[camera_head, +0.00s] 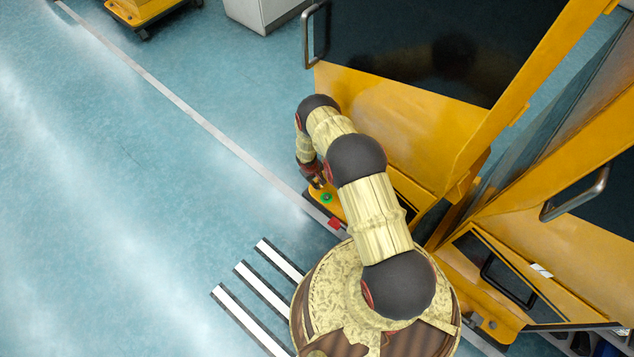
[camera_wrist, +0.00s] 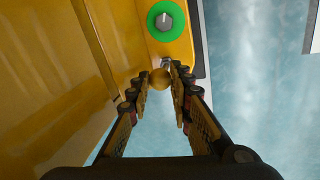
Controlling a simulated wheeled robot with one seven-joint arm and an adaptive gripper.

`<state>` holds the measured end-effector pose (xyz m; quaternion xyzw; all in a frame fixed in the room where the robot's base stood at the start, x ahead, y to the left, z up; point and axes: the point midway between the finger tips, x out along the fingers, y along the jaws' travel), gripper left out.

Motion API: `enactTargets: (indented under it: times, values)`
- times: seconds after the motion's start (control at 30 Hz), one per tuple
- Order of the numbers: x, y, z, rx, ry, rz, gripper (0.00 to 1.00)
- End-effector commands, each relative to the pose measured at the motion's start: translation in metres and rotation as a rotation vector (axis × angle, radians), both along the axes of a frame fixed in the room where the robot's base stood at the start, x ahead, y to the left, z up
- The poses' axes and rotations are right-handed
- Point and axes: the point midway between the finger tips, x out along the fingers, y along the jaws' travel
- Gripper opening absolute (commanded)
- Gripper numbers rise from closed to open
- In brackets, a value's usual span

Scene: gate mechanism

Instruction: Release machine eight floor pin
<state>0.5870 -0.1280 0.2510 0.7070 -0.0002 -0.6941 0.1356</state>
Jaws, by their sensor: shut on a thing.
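In the wrist view, a round brass-coloured knob (camera_wrist: 160,79), which looks like the floor pin's handle, sits between the fingertips of my gripper (camera_wrist: 158,76). My gripper is shut on it. A short metal shank shows just beyond the knob, at the end of a yellow floor bracket. On that bracket is a green disc (camera_wrist: 155,10) with a grey stud in its middle. In the head view, my gripper (camera_head: 314,180) is low beside the yellow machine (camera_head: 390,130), near the green disc (camera_head: 327,198). The knob is hidden there by my gripper.
A red block (camera_head: 335,224) is by the bracket's near end. A second yellow machine (camera_head: 560,240) with a handle stands at the right. A dark panel with a handle (camera_head: 306,45) is above my arm. The blue floor at the left is clear, with white stripes (camera_head: 255,320).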

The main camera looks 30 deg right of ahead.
Motion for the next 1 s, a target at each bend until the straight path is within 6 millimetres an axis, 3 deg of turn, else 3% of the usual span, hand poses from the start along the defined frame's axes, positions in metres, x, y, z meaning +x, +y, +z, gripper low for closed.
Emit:
enactTargets:
  times: [0.27,0.3,0.43,0.77,1.0]
  values:
    - [0.0,0.0,0.005,0.0,0.0,0.001,0.0]
    - [0.0,0.0,0.005,0.0,0.0,0.001,0.21]
    - [0.0,0.0,0.005,0.0,0.0,0.0,0.29]
    - [0.0,0.0,0.005,0.0,0.0,0.0,0.29]
    - [0.001,0.004,0.026,0.0,-0.002,0.0,0.29]
